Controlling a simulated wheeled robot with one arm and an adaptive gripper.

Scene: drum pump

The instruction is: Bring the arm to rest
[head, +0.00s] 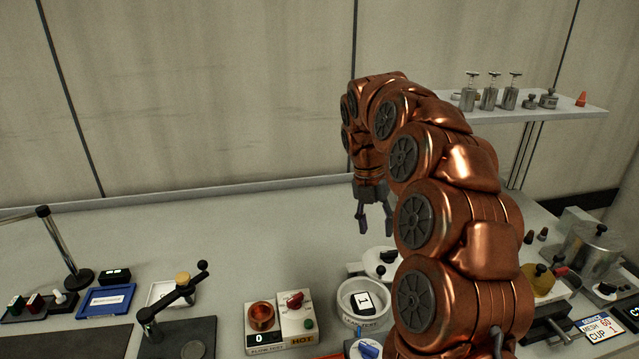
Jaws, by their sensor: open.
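My copper-coloured arm rises on the right side of the head view and bends over at the top, so its end points down. My gripper (375,222) hangs above the worktop (240,228), towards its back. Its dark fingers are spread apart with nothing between them. It is clear of the white round-topped device (381,258) that stands below and nearer. My arm hides part of the bench behind it.
A hot unit (281,322) with a copper cup and a round white dish (362,302) stand front centre. A black lever (175,300) and a metal post (62,247) rise at left. A shelf (570,108) holds metal vessels at right. The back-left worktop is clear.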

